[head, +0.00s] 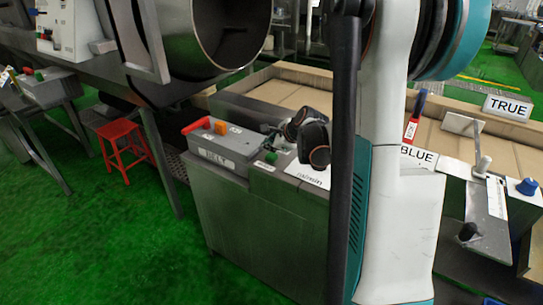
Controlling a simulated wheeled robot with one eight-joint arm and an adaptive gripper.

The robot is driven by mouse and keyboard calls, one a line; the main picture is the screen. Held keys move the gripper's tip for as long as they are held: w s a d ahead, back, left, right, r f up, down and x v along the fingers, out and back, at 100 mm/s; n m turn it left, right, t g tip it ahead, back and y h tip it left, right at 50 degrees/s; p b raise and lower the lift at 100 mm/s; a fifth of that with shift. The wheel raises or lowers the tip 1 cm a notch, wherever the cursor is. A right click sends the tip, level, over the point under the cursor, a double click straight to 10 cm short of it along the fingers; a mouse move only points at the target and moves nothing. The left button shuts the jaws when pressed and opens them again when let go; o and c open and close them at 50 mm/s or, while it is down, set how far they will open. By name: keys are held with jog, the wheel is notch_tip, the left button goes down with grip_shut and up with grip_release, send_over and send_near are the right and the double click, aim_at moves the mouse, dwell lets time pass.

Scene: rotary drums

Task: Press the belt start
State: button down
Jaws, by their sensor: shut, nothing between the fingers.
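The grey control box (222,148) carries a label reading BELT on its front and stands on a steel cabinet. On its top are a red part (195,126) at the left and an orange button (220,127) beside it. A small green button (271,157) shows at the right end. Which one is the belt start cannot be read. My gripper (268,141) is small, dark and partly hidden in front of my black wrist. It is shut and empty, over the right end of the box, close to the green button. I cannot tell whether it touches anything.
The steel cabinet (250,225) fills the space below the box. A red stool (123,148) stands at the left. A panel with a BLUE label (418,156) is at the right. Green floor is clear at front left.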

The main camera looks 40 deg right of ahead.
aim_at(269, 156)
jog(key=shift+f, duration=0.1)
dwell(0.3)
jog(key=shift+f+b, duration=0.35)
jog(key=shift+b, duration=0.05)
jog(key=shift+f+b, duration=0.45)
jog(key=shift+f, duration=0.05)
dwell(0.7)
jog(key=shift+r, duration=0.1)
jog(key=shift+r+p, duration=0.65)
jog(key=shift+r, duration=0.25)
jog(key=shift+r+p, duration=1.75)
jog(key=shift+r, duration=0.75)
